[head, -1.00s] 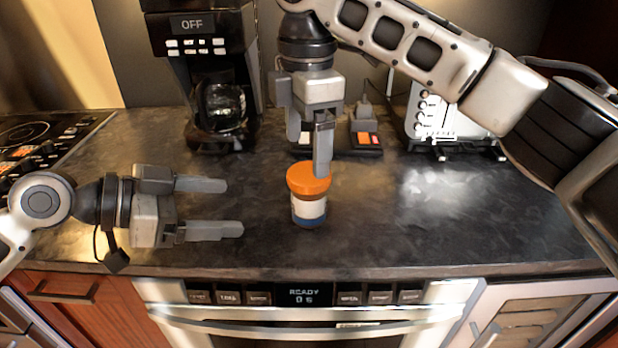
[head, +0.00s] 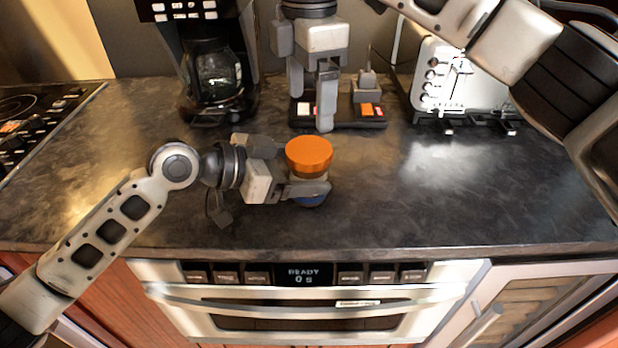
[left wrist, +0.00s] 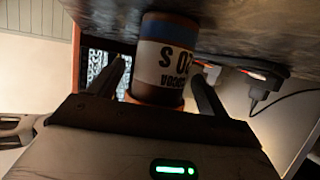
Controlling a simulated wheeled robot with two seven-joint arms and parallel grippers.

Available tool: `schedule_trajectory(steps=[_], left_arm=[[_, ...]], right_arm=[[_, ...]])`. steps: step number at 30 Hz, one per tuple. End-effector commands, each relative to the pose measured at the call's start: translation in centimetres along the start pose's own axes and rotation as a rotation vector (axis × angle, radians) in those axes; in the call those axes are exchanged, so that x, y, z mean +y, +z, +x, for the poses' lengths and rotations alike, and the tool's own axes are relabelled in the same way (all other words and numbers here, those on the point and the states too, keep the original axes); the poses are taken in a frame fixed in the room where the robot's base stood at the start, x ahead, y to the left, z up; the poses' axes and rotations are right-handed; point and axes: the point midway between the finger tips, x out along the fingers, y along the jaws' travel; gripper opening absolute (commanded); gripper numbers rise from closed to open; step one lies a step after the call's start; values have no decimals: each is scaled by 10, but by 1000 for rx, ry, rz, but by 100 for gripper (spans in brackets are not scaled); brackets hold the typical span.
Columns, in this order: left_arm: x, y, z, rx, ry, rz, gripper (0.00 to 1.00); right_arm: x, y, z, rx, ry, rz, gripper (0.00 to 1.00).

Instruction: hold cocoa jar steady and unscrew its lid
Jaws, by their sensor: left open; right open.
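The cocoa jar (head: 315,200) stands upright on the dark counter, with its wide orange lid (head: 309,154) on top. My left gripper (head: 305,172) is open, with its fingers on either side of the jar's body below the lid. In the left wrist view the jar (left wrist: 165,62), with a white label and blue band, appears upside down between the open fingers; I cannot tell whether they touch it. My right gripper (head: 323,100) is open, pointing down behind and above the jar, apart from the lid.
A coffee maker (head: 215,75) stands at the back left and a white toaster (head: 465,85) at the back right. A dark stand with coloured blocks (head: 368,109) lies behind the jar. The counter right of the jar (head: 430,200) is clear.

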Motion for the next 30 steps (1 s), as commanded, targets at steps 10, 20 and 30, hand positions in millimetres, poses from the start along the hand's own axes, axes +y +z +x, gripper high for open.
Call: schedule_trajectory(steps=[10,20,30], left_arm=[[0,0,18,0,-1,1,77],[0,0,18,0,-1,1,33],[0,0,17,-1,-1,1,0]], right_arm=[[0,0,0,0,0,0,83],[0,0,0,0,0,0,83],[0,0,0,0,0,160,83]])
